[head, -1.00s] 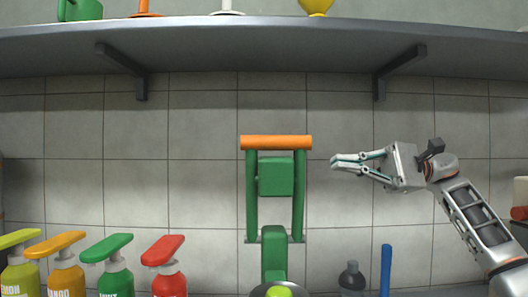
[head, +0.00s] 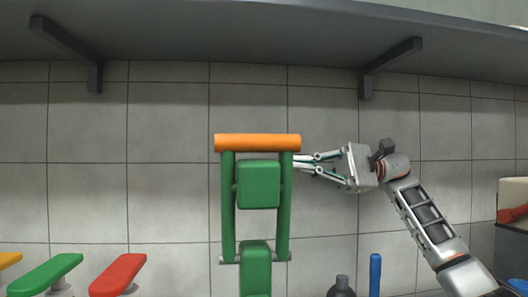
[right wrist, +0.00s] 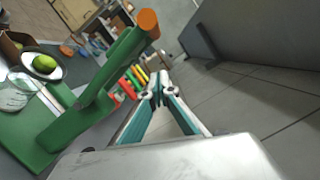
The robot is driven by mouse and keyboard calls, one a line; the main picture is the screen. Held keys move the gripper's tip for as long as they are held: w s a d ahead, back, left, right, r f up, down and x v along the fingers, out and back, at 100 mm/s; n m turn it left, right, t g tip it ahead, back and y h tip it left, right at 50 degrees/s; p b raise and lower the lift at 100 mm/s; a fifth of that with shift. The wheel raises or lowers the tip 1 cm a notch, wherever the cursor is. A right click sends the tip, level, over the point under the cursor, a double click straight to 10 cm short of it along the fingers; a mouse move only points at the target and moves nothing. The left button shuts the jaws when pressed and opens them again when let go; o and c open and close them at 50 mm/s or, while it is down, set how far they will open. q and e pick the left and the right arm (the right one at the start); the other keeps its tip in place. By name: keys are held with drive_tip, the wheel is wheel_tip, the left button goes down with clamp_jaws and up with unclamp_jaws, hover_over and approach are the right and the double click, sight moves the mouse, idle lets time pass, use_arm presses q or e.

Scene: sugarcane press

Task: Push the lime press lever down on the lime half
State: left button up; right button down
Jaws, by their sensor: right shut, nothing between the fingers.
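The green lime press (head: 255,268) stands in front of me. Its lever (head: 228,205) is raised, with an orange crossbar handle (head: 257,143) on top. In the right wrist view the press (right wrist: 85,115) is at left, with the handle's orange end (right wrist: 148,24) higher up. The green lime half (right wrist: 45,63) lies in a pale round holder there; the head view does not show it. My right gripper (head: 298,162) is shut and empty, its tips at the lever's right bar, just below the handle. I cannot tell whether they touch. My left gripper is not in view.
Pump bottles with green (head: 50,272) and red (head: 118,274) tops stand at lower left. A dark bottle (head: 341,287) and a blue upright object (head: 375,273) stand right of the press. A grey shelf (head: 230,35) hangs above; the wall behind is tiled.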

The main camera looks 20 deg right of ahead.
drive_tip(key=s+a+r, duration=0.2)
drive_tip(key=s+a, duration=0.1)
drive_tip(key=a, duration=0.6)
drive_tip(key=shift+r, duration=0.15)
drive_tip(key=shift+s, duration=0.2)
